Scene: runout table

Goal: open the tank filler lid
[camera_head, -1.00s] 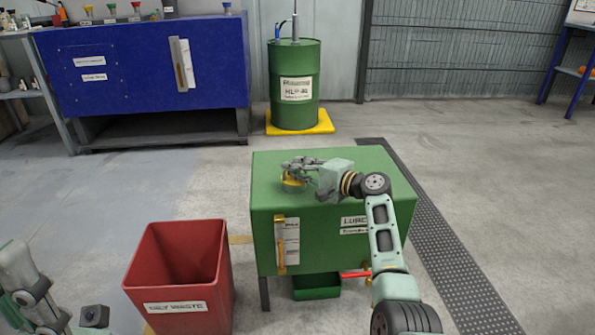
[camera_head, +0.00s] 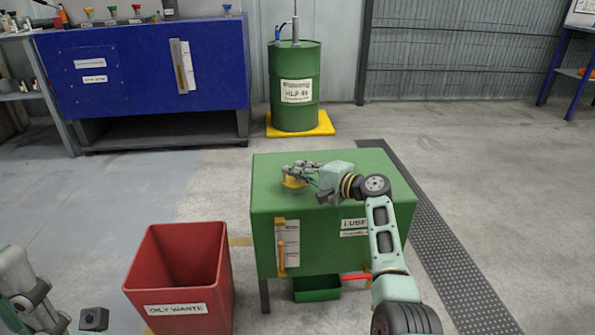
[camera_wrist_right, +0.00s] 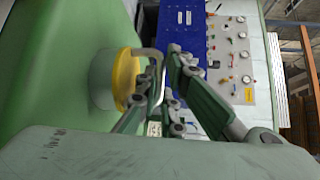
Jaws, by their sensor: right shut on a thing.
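The green tank (camera_head: 265,230) stands in the middle of the head view. Its yellow filler lid (camera_head: 293,182) sits on the top, towards the left. My right gripper (camera_head: 297,170) is at the lid, with its arm coming in from the right. In the right wrist view the yellow lid (camera_wrist_right: 126,78) faces the fingers, and a metal handle loop (camera_wrist_right: 157,75) stands out from it. My right gripper (camera_wrist_right: 165,90) is shut on this handle. The lid looks seated on its grey neck. My left arm (camera_head: 25,290) shows at the lower left; its fingers cannot be made out.
A red waste bin (camera_head: 180,265) stands left of the tank. A green tray (camera_head: 317,288) and a red lever (camera_head: 355,276) are at the tank's lower front. A green drum (camera_head: 296,85) on a yellow base and a blue bench (camera_head: 140,70) stand behind, with clear floor between.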

